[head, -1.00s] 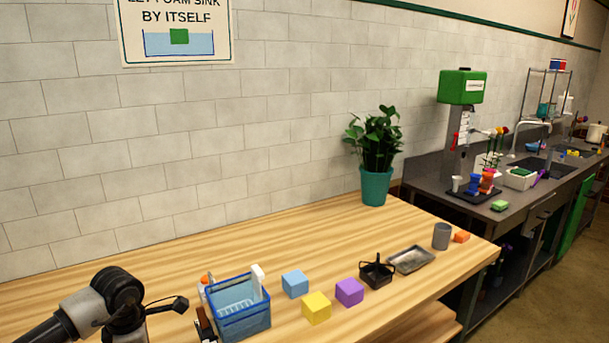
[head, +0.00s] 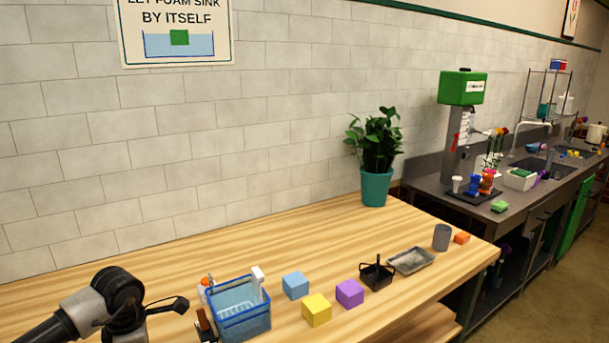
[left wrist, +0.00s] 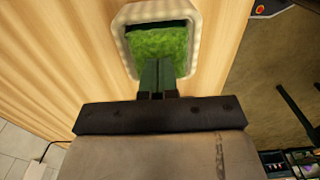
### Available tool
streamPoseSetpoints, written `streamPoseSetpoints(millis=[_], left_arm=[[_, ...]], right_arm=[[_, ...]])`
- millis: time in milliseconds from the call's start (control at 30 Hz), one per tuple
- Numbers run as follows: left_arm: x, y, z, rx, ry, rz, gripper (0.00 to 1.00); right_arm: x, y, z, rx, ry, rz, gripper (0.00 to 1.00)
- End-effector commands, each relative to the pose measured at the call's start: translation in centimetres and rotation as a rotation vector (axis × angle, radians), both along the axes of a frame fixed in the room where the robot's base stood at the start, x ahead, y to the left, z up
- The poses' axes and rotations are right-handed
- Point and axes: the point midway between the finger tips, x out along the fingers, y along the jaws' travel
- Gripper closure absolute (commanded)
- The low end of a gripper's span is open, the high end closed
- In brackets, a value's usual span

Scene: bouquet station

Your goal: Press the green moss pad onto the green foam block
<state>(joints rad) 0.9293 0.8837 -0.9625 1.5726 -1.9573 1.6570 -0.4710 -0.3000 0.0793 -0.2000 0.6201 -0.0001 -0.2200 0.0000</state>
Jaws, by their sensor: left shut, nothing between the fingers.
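In the left wrist view, the green moss pad (left wrist: 158,44) is a textured bright green sheet inside a white tray (left wrist: 195,48) on the wooden table. A dark strip shows along its far edge. I cannot make out the green foam block separately; it may be hidden under the moss. My left gripper (left wrist: 158,64) is shut and empty, its fingertips over the near edge of the moss. I cannot tell whether they touch it. My right gripper is not in view.
A blue basket (head: 241,322) stands near the arm. Blue (head: 295,285), yellow (head: 316,310) and purple (head: 349,293) cubes, a black holder (head: 376,275), a grey tray (head: 411,261) and a grey cup (head: 441,237) lie rightward. A potted plant (head: 375,186) stands behind; the table's back left is clear.

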Motion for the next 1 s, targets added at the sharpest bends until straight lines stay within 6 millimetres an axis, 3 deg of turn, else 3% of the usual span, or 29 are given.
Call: streamPoseSetpoints(millis=[1000], left_arm=[[0.2,0.1,5.7,-0.001,-0.009,0.001,1.0]], right_arm=[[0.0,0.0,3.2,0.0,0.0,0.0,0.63]])
